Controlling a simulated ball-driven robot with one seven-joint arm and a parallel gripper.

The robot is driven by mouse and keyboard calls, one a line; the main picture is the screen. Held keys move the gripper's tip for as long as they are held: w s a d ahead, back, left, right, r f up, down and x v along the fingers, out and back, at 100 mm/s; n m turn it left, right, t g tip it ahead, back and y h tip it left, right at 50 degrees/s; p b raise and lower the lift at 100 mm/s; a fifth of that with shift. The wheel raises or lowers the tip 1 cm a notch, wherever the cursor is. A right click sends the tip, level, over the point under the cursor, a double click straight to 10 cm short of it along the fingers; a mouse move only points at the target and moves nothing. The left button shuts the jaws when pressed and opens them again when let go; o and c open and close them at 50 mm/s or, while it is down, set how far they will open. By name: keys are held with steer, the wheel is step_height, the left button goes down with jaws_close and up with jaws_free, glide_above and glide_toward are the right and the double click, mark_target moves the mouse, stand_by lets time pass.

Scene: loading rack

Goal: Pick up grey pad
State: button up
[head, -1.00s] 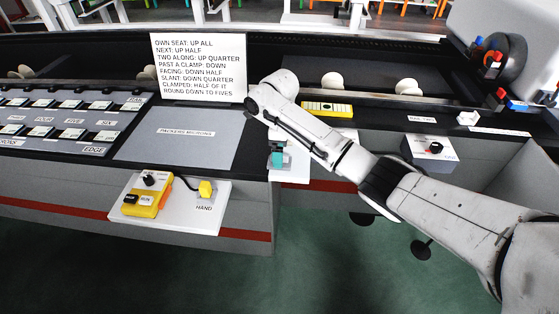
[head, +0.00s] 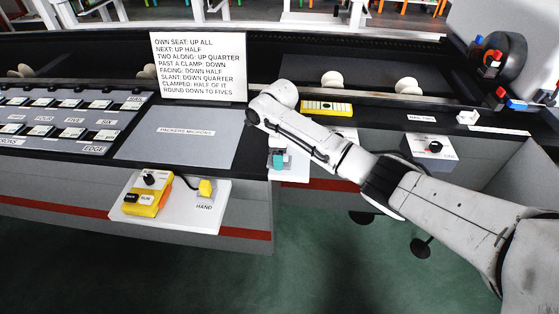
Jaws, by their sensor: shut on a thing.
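I cannot pick out a grey pad for certain. A small teal block (head: 278,161) with a bit of grey beside it shows on a white plate (head: 295,174) at the counter's front edge, partly covered by my arm. A large flat grey panel (head: 180,137) with a label lies left of it. My arm reaches in from the lower right and bends at a rounded joint above the counter. My gripper's fingers and whatever they hold are hidden behind the arm.
An upright white sign (head: 199,66) stands behind the grey panel. A yellow strip (head: 326,107) lies behind my arm. A white board (head: 178,203) with a yellow control box (head: 148,194) juts from the front. A grey box with a knob (head: 430,151) sits at right.

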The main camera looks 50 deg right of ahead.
steer(key=shift+c, duration=1.1)
steer(key=shift+r, duration=0.1)
steer(key=shift+r, duration=0.55)
steer(key=s+a+r+p, duration=0.3)
steer(key=s+r+p, duration=0.4)
steer(key=s+r, duration=0.4)
steer(key=shift+s+r+p, duration=0.35)
steer(key=shift+s, duration=0.95)
steer(key=shift+a, duration=0.1)
